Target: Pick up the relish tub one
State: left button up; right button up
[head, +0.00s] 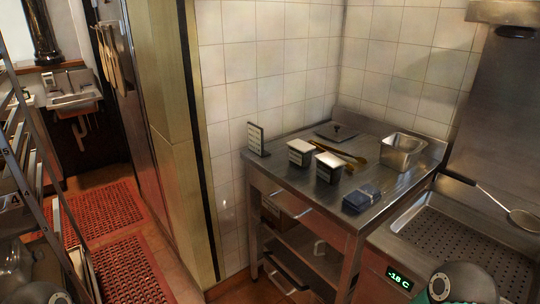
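One tub (300,153) is at the left and a little farther back. The other tub (328,168) is to its right and nearer the front. I cannot read their labels, so I cannot tell which is relish tub one. Rounded links of my arms show at the bottom left and bottom right. Neither gripper is in view, and nothing touches the tubs.
A small sign (257,139), a flat dark lid (336,132), tongs (345,152), a steel pan (402,151) and a folded blue cloth (361,198) share the table. A perforated steel basin (455,245) with a ladle (522,219) is at the right. Red mats (105,215) cover the floor left.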

aim_at(300, 153)
jog(key=u, duration=0.8)
jog(key=i, duration=1.4)
jog(key=z, duration=1.15)
jog(key=i, duration=0.4)
jog(key=u, duration=0.2)
jog(key=k, duration=0.35)
jog(key=z, duration=0.1)
